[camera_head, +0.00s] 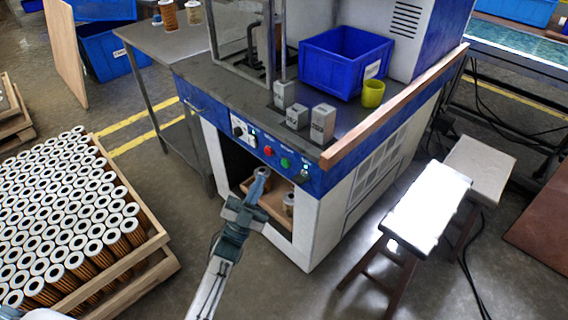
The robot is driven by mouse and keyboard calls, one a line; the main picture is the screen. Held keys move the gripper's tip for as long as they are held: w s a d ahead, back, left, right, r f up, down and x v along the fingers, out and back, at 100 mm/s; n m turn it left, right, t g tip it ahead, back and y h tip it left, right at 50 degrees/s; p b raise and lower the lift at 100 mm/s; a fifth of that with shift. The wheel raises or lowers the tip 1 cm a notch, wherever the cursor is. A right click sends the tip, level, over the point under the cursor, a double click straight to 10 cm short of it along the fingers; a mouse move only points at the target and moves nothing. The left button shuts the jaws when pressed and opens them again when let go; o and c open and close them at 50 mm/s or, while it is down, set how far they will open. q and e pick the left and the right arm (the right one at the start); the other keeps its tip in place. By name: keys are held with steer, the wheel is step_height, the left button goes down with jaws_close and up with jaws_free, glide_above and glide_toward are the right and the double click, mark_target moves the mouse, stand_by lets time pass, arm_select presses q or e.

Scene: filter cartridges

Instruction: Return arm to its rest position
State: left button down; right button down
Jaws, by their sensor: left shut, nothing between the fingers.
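My left gripper (257,187) reaches up from the bottom of the head view to the open lower compartment of the white and blue machine (318,222). Its fingers are shut with nothing between them. A filter cartridge (263,172) shows right at the fingertips; I cannot tell whether they touch it. Another cartridge (288,203) stands to the right in a brown tray (277,212) inside the compartment. My forearm hides part of the tray's front. My right gripper is not in view.
A wooden crate (140,262) full of upright cartridges stands at the left. A blue bin (345,58), a yellow cup (372,93) and grey blocks (322,122) sit on the machine top. Stools (432,205) stand at the right. The floor between crate and machine is clear.

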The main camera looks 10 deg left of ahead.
arm_select(q)
steer(key=shift+y, duration=0.3)
